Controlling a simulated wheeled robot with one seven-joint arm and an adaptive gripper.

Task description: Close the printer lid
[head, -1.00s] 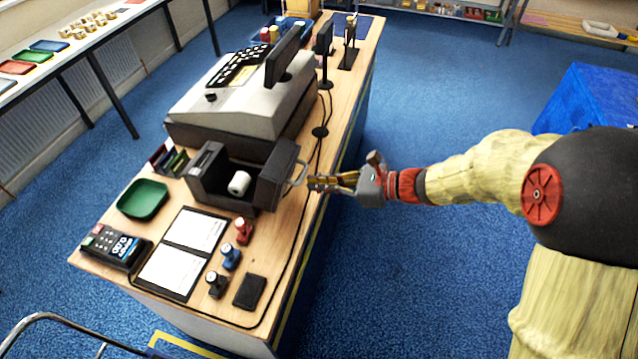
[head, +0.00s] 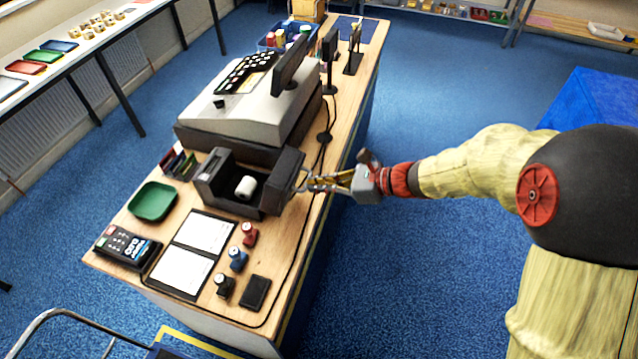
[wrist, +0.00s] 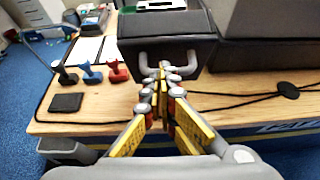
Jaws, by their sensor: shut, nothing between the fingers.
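The black printer (head: 208,184) stands open on the wooden counter, with a white paper roll (head: 246,187) inside. Its lid (head: 284,178) stands roughly upright on the side facing my arm. My gripper (head: 303,184) is shut and empty, at the outer face of the lid. In the wrist view, the fingertips (wrist: 164,72) are between the two ends of the grey lid handle (wrist: 188,67), close to the lid (wrist: 166,38). I cannot tell whether they touch it.
A cash register (head: 250,112) stands behind the printer. A green tray (head: 152,201), card terminal (head: 125,247), clipboard (head: 182,270), several stamps and a black pad (head: 254,292) lie in front. A cable runs along the counter edge.

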